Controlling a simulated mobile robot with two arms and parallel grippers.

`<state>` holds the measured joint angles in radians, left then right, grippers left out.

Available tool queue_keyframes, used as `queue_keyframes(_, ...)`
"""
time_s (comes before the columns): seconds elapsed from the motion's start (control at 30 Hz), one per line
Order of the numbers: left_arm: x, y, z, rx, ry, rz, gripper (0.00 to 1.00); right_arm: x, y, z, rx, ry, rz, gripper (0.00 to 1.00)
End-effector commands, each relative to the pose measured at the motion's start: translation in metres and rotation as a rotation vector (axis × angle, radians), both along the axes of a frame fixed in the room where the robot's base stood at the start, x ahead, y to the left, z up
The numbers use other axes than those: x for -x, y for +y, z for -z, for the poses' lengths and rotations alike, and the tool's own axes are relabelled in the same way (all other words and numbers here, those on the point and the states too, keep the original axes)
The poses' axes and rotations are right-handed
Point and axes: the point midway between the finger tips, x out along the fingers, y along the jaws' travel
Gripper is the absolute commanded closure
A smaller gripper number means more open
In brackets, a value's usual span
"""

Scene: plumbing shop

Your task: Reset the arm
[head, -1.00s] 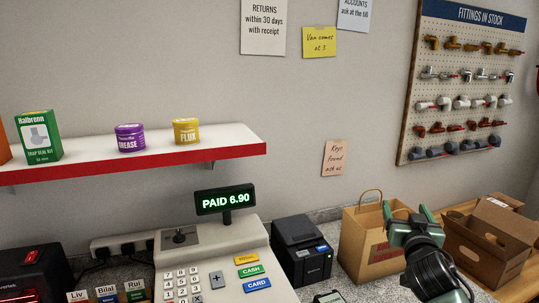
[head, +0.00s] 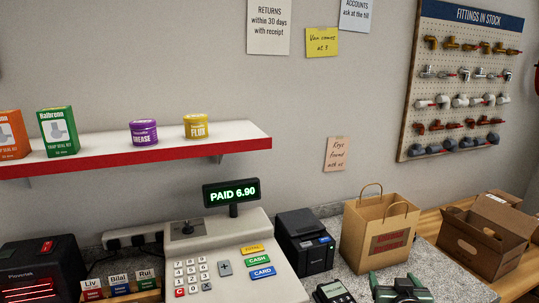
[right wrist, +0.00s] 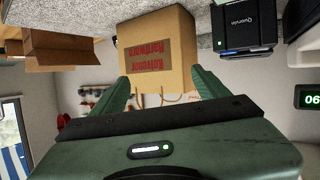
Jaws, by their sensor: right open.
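My right gripper (head: 402,288) is at the bottom edge of the head view, in front of the paper bag. In the right wrist view its two green fingers (right wrist: 165,92) stand wide apart with nothing between them. The brown paper bag (head: 378,240) with a red label stands upright on the counter; the wrist view shows it upside down (right wrist: 175,30) beyond the fingertips. I cannot tell a touch between fingers and bag. My left gripper is not in view.
The till (head: 225,265) reads PAID 6.90 on its display (head: 231,193). A black printer (head: 305,243) and a card reader (head: 333,292) stand right of it. Open cardboard boxes (head: 482,243) are at the right. A red-edged shelf (head: 110,160) holds tins and boxes.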

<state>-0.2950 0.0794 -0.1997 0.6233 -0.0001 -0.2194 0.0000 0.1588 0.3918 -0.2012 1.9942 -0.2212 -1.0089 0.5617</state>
Motion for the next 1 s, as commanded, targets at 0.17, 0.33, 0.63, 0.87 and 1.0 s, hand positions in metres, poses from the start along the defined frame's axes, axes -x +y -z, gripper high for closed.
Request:
queue_keyframes(0.17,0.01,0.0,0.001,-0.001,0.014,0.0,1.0,0.082,0.031,0.079,-0.014,0.255,-0.047,0.25)
queue_keyframes(0.33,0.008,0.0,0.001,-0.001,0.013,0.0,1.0,0.172,0.057,0.131,-0.023,0.501,-0.118,0.25)
queue_keyframes(0.63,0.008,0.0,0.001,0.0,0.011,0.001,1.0,0.275,0.082,0.162,-0.043,0.753,-0.217,0.25)
queue_keyframes(0.87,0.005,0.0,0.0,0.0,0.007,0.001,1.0,0.337,0.096,0.168,-0.063,0.894,-0.286,0.25)
queue_keyframes(1.0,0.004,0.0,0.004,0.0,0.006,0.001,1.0,0.337,0.098,0.198,-0.063,0.923,-0.297,0.25)
